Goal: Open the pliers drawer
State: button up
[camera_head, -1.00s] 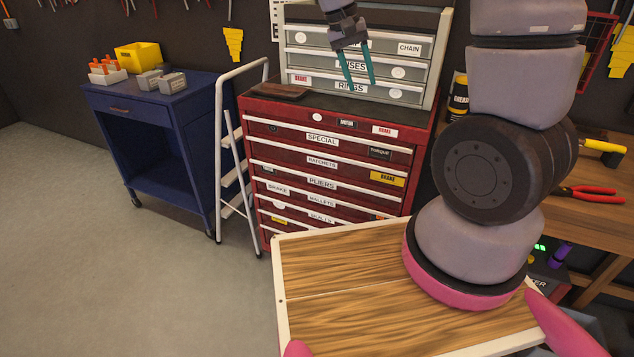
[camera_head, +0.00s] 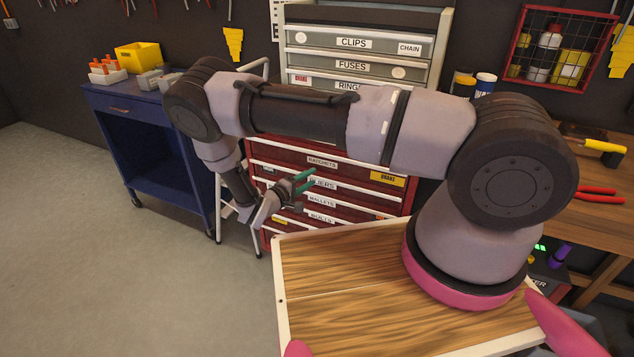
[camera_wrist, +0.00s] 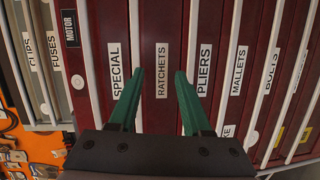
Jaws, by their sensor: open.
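The red tool cabinet has a pliers drawer (camera_head: 345,188) with a white "PLIERS" label, partly hidden by my gripper in the head view. The label reads fully in the wrist view (camera_wrist: 203,70), where the drawers appear turned sideways. The drawer looks shut. My gripper (camera_head: 309,180) is open and empty, with green fingers pointing at the cabinet front. In the wrist view my gripper (camera_wrist: 158,82) has its fingertips on either side of the ratchets drawer (camera_wrist: 161,110), the right fingertip close to the pliers label. I cannot tell whether the fingers touch the cabinet.
A grey drawer chest (camera_head: 436,64) stands on the red cabinet. A blue cart (camera_head: 160,150) stands at the left, with a white stepladder (camera_head: 219,190) beside the cabinet. A workbench (camera_head: 600,225) is at the right. Grey floor (camera_head: 150,290) is open at the front left.

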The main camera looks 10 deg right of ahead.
aim_at(319, 179)
notch_tip(319, 179, down, 7)
jog(key=a+n+t+y, duration=0.2)
jog(key=n+t, duration=0.2)
jog(key=x, duration=1)
jog(key=shift+s+d+f, duration=0.1)
jog(key=shift+d+f, duration=0.15)
grip_shut()
dwell(0.7)
